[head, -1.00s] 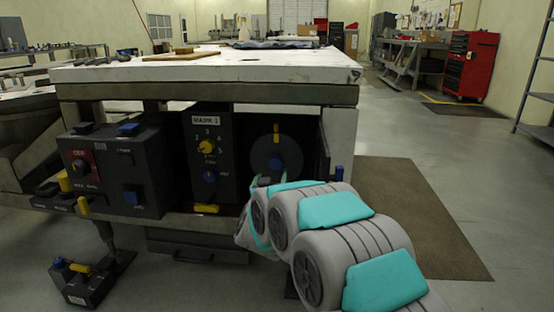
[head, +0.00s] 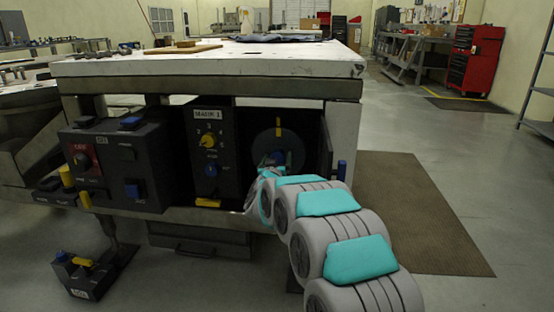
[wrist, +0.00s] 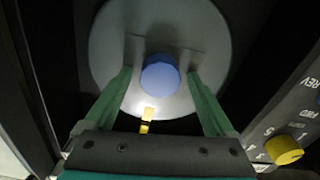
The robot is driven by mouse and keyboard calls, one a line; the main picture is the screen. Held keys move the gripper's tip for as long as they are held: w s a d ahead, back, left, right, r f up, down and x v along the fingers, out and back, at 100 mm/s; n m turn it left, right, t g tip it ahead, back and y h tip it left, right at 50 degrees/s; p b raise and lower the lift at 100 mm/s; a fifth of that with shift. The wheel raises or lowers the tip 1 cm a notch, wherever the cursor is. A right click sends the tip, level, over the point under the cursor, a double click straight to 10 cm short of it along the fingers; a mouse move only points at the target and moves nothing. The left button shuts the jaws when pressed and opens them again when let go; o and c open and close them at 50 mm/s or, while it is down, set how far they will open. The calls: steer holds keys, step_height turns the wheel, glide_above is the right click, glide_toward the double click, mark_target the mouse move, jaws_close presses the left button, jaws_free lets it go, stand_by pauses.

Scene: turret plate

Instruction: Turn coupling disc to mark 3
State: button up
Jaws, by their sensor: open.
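The coupling disc (head: 278,138) is a grey round plate in the dark recess under the table top. A yellow mark (head: 278,126) points straight up on it in the head view. In the wrist view the disc (wrist: 205,30) fills the top middle, with a round blue knob (wrist: 160,76) at its centre and the yellow mark (wrist: 147,118) below the knob. My gripper (wrist: 160,72) is open, its two green fingers either side of the blue knob with visible gaps. In the head view my gripper (head: 262,178) covers the disc's lower left.
Left of the disc, a dark panel has a yellow knob (head: 208,141), numbers and a blue knob (head: 211,171). A dark control box (head: 115,165) stands further left. The recess wall (head: 326,150) is close on the disc's right. A brown mat (head: 410,215) lies on the floor.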

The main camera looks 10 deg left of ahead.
jaws_close()
stand_by(0.7)
